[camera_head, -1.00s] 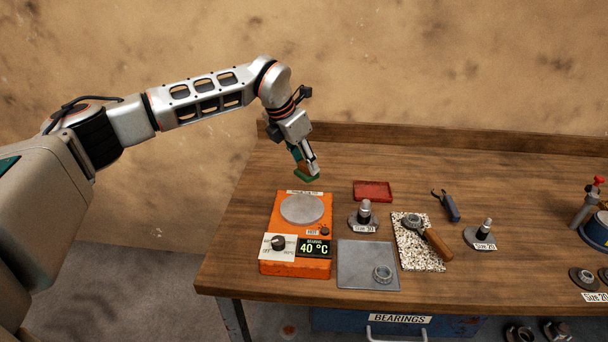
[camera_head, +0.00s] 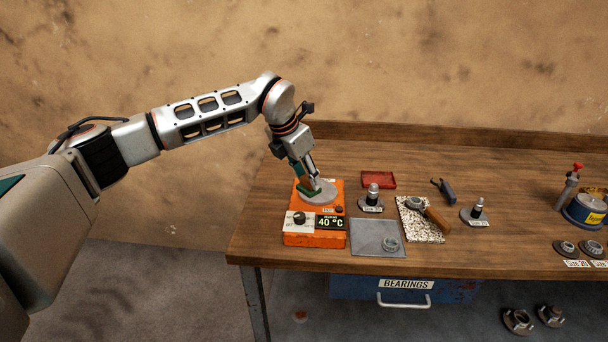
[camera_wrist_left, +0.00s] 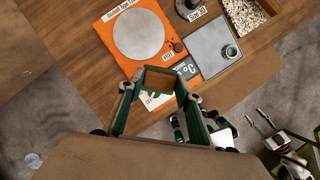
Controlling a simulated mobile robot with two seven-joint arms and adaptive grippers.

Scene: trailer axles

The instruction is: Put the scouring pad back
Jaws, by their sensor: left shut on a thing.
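My left gripper (camera_head: 310,190) is shut on the scouring pad, a small green and brown block. The pad (camera_wrist_left: 160,82) shows between the fingers in the left wrist view. In the head view the gripper points down at the left part of the round grey plate (camera_head: 322,195) on the orange heater (camera_head: 315,240). I cannot tell whether the pad touches the plate. A shallow red tray (camera_head: 378,179) lies empty behind and to the right of the heater.
The heater's display reads 40 °C. Bare wood lies behind the tray.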

